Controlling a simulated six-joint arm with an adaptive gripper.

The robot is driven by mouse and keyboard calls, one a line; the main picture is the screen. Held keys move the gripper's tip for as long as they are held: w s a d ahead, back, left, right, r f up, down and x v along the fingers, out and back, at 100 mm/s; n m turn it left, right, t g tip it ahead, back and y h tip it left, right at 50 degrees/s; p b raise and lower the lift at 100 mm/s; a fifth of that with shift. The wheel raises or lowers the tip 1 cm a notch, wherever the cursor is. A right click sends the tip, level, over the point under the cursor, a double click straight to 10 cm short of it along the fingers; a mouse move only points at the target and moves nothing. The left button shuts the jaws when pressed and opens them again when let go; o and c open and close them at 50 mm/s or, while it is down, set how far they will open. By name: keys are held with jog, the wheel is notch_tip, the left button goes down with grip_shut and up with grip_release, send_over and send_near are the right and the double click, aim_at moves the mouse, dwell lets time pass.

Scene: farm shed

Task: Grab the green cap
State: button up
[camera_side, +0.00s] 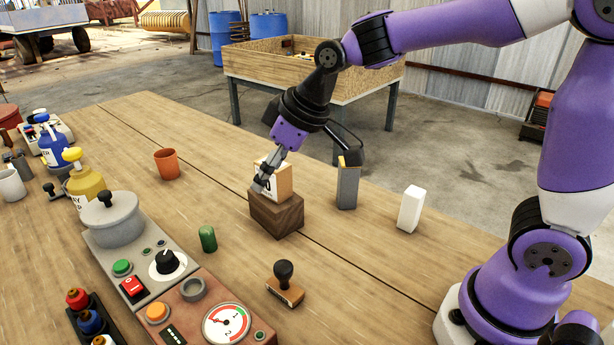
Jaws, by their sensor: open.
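A small dark green cap (207,238), a short rounded cylinder, stands upright on the wooden table (225,130) near the middle of the view. My gripper (262,182) is open, tilted down, above and to the right of the cap and apart from it. Its fingertips are by the calendar block (284,182) on a dark wooden base (276,215). I cannot tell whether they touch the block.
A grey box (347,188) and a white block (410,209) stand to the right. A stamp (285,284) is in front. A control panel with a pot (112,218) and a gauge (226,324) lies left and front of the cap. An orange cup (167,164) stands behind.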

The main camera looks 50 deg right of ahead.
jog(key=n+y, duration=0.1)
jog(key=n, duration=0.1)
send_near(209, 229)
jog(key=x, duration=0.5)
jog(key=shift+w+f, duration=0.3)
jog(key=x, duration=0.5)
jog(key=shift+a+f, duration=0.2)
jog(key=shift+f, duration=0.15)
jog(key=c, duration=0.9)
